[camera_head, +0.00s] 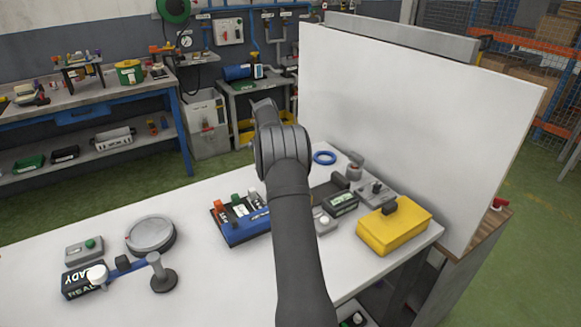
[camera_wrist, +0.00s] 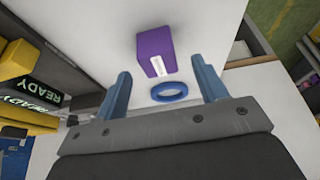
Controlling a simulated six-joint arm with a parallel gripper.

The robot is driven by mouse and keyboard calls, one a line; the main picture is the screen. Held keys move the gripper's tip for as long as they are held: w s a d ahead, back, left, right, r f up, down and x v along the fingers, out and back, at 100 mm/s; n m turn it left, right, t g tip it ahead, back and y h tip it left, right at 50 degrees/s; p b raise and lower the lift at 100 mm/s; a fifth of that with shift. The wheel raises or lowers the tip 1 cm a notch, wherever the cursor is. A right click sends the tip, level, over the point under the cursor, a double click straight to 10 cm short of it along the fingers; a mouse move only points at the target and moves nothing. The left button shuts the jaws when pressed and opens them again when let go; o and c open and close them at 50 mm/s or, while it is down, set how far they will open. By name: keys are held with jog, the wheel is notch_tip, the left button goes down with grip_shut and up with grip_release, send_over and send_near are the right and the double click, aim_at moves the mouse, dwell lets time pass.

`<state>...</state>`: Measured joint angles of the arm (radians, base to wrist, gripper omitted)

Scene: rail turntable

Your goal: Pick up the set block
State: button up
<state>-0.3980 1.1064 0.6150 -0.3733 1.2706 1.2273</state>
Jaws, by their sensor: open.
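A purple block (camera_wrist: 154,50) with a small white label stands on the white table in the wrist view. I cannot read its label, so I cannot tell whether it is the set block. My gripper (camera_wrist: 162,72) is open, with its two blue fingers spread wide. The purple block lies ahead of the gap, near the fingertips, and nothing shows held. In the head view my dark arm crosses the middle of the picture. The gripper and the purple block do not show there.
A yellow box (camera_head: 395,229) and a blue rack (camera_head: 238,226) stand near the arm. A white panel (camera_head: 410,120) rises behind the table.

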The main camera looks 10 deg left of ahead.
jog(key=x, duration=0.4)
jog(key=shift+s, duration=0.1)
jog(key=c, duration=1.3)
jog(key=shift+o, duration=0.2)
jog(key=shift+r, duration=0.1)
